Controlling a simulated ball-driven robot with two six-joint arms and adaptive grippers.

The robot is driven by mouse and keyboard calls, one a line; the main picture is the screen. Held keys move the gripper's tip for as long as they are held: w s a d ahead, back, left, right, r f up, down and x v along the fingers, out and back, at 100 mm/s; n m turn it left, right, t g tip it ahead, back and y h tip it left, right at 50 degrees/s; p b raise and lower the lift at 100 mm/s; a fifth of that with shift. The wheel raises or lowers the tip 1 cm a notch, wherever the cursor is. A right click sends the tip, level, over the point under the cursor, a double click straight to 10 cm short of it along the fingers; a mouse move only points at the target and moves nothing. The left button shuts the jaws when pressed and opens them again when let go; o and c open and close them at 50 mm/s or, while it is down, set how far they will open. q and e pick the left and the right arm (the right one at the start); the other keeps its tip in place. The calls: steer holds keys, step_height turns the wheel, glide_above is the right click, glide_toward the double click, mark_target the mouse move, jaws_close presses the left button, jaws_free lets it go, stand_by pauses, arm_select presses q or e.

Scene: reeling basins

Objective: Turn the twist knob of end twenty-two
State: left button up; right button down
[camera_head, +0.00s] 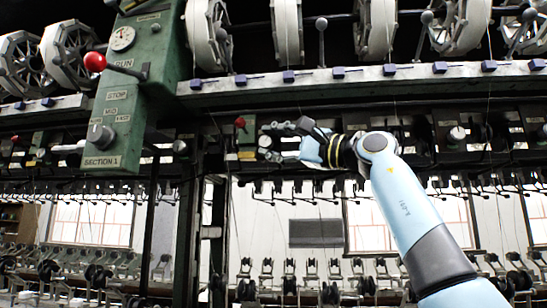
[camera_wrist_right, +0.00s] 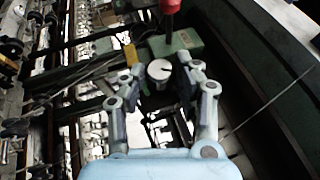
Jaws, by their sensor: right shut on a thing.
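The twist knob (camera_wrist_right: 159,69) is a small pale round knob with a dark pointer mark, on a green-fronted unit (camera_wrist_right: 186,41). In the head view that unit (camera_head: 246,141) is in the row under the long rail. My right gripper (camera_head: 268,142) reaches it from the right, and its fingers hide most of the knob there. In the right wrist view the two fingertips (camera_wrist_right: 161,72) are on either side of the knob, shut on it. I cannot read an end number. My left gripper is not in view.
A red-tipped lever (camera_head: 240,123) stands close beside the knob; it also shows in the right wrist view (camera_wrist_right: 170,6). A green control box (camera_head: 128,95) with a red-balled lever is at the left. Other knobs (camera_head: 457,133) line the row. White reels (camera_head: 287,30) are above.

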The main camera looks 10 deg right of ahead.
steer(key=shift+f, duration=0.25)
steer(key=shift+t, duration=0.3)
steer(key=c, duration=1)
jaws_free()
steer(key=shift+r, duration=0.1)
steer(key=shift+o, duration=0.2)
steer(key=shift+d, duration=0.1)
steer(key=v, duration=1.1)
steer(key=shift+s+d, duration=0.25)
steer(key=shift+s, duration=0.05)
